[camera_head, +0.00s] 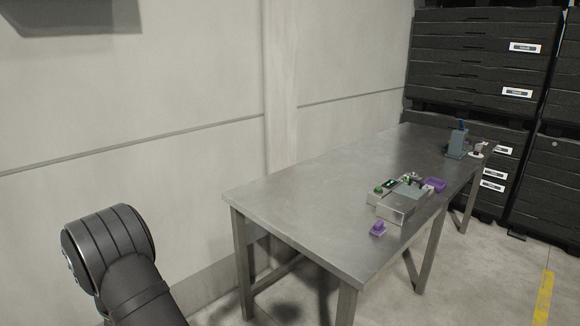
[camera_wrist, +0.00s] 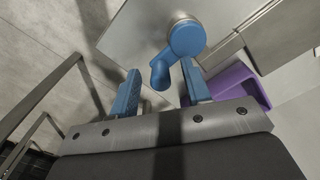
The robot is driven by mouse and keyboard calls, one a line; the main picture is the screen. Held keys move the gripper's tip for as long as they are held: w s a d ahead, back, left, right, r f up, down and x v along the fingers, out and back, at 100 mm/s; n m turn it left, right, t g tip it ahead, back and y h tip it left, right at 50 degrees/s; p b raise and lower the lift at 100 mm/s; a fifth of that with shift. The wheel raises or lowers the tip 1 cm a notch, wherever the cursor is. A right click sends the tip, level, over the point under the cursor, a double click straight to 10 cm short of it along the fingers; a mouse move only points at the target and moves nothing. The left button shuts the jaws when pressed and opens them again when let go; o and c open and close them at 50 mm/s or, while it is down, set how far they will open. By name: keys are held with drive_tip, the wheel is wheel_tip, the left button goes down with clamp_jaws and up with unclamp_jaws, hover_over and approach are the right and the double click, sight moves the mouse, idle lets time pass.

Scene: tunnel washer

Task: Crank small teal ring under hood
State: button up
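In the wrist view, my gripper (camera_wrist: 162,89) shows two blue finger pads standing well apart. A blue crank-like part, with a round disc (camera_wrist: 186,37) and a short rounded knob (camera_wrist: 160,76), shows between and beyond the fingertips. The knob appears clear of both pads; I cannot tell its depth. A metal box (camera_head: 398,204) with a green button sits on the table in the head view, with small parts on top. I cannot make out a small teal ring or a hood in either view. My gripper is outside the head view.
The steel table (camera_head: 300,205) has free room at its left. A purple tray (camera_head: 435,184) and a small purple block (camera_head: 378,229) lie by the metal box. A grey-blue device (camera_head: 457,145) stands at the far end. Black drawers (camera_head: 475,70) stand behind. A purple bin (camera_wrist: 238,88) shows in the wrist view.

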drive_tip(key=shift+r, duration=3.5)
drive_tip(key=shift+f, duration=0.1)
wheel_tip(320, 180, down, 7)
drive_tip(key=shift+f, duration=0.1)
drive_tip(key=shift+w+a+r, duration=0.2)
drive_tip(key=shift+w+a, duration=0.05)
drive_tip(key=shift+a, duration=0.3)
